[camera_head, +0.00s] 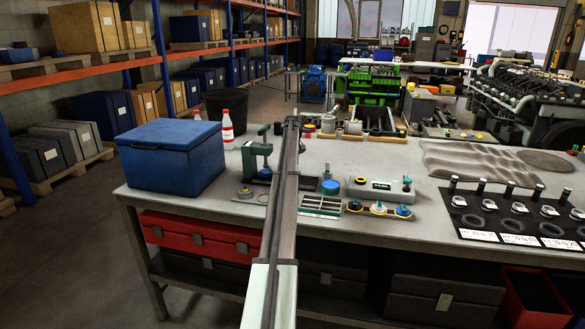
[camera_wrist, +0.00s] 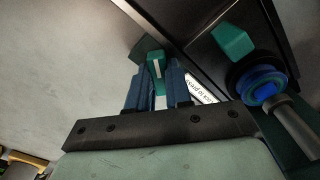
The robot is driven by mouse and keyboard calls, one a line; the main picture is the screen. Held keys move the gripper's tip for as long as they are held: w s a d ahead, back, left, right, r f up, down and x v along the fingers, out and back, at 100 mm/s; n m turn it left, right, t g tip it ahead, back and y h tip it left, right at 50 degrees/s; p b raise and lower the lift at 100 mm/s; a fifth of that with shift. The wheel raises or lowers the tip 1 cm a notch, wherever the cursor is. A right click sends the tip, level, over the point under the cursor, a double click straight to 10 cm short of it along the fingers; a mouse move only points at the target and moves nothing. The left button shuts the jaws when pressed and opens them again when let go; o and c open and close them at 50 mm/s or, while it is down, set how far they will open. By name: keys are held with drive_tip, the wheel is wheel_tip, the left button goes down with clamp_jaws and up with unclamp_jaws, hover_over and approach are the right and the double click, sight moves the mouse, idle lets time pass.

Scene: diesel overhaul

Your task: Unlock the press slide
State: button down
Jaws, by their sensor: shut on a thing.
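My gripper (camera_wrist: 156,80) shows in the wrist view, its two blue fingers shut on a small teal tab (camera_wrist: 157,72) with a pale stripe. The tab seems to sit on or beside a dark plate with a white printed label (camera_wrist: 198,88), partly hidden by a finger. Right of it are a teal block (camera_wrist: 233,40) and a blue round knob (camera_wrist: 264,92) in a dark ring. In the head view a green press (camera_head: 257,155) stands on the bench, just left of my arm. My gripper cannot be made out there. I cannot tell the slide's lock state.
A blue box (camera_head: 172,155) stands on the bench (camera_head: 330,150) left of the press, with a white bottle (camera_head: 227,130) behind. Right of my arm are a slotted tray (camera_head: 321,205), a row of knobs (camera_head: 379,209) and a white-topped unit (camera_head: 381,187). A dark parts mat (camera_head: 470,207) lies farther right.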

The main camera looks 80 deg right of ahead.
drive_tip(key=n, duration=0.4)
drive_tip(key=shift+s, duration=0.1)
drive_tip(key=shift+n, duration=0.3)
drive_tip(key=n, duration=0.2)
drive_tip(key=shift+n, duration=0.3)
drive_tip(key=c, duration=1)
unclamp_jaws()
drive_tip(key=shift+c, duration=0.2)
drive_tip(key=shift+r, duration=2.75)
drive_tip(key=shift+r, duration=0.1)
